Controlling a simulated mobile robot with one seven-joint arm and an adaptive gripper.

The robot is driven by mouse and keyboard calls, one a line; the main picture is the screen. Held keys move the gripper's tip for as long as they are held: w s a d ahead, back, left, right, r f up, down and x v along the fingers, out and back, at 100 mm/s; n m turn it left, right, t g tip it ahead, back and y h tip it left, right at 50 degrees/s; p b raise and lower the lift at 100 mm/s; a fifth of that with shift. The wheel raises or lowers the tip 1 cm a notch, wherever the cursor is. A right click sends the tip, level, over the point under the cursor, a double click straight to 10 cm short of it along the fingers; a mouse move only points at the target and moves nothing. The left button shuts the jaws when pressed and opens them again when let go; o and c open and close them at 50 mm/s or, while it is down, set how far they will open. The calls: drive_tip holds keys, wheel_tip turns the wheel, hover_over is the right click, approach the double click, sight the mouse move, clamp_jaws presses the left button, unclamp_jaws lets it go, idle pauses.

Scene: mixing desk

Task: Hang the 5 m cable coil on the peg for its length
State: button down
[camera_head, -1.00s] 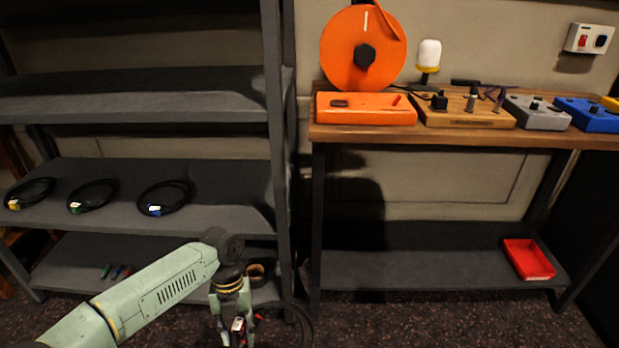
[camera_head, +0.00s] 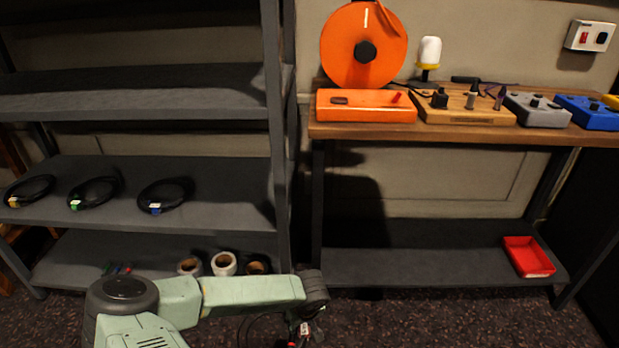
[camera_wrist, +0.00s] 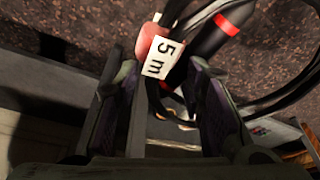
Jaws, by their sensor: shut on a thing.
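The black cable coil (camera_wrist: 290,97) has a red tie and a white "5 m" tag (camera_wrist: 154,62) in the wrist view. My gripper (camera_wrist: 160,88) is shut on the coil, with the tag showing at the fingertips. In the head view the coil (camera_head: 242,326) hangs as thin black loops low in the picture, above the dark floor. The white tag (camera_head: 304,328) shows beside it, below my wrist. My arm hides part of the coil, and the lower edge cuts off the fingers. I see no peg in either view.
Three other black coils lie on the left rack's middle shelf (camera_head: 230,205), with yellow, green and blue marks. Tape rolls (camera_head: 224,263) sit on its lower shelf. A rack post (camera_head: 279,130) stands beside the wooden desk (camera_head: 450,135). A red tray (camera_head: 528,257) lies on the desk's lower shelf.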

drive_tip(key=shift+s+d+f+m+h, duration=0.25)
drive_tip(key=shift+s+d+m, duration=0.25)
drive_tip(key=shift+m, duration=0.35)
drive_tip(key=shift+s+d+f+m+h, duration=0.2)
drive_tip(key=shift+s+d+m, duration=0.25)
drive_tip(key=shift+m, duration=0.45)
drive_tip(key=shift+s+d+f+m+h, duration=0.3)
drive_tip(key=shift+s+m, duration=0.3)
drive_tip(key=shift+m, duration=0.25)
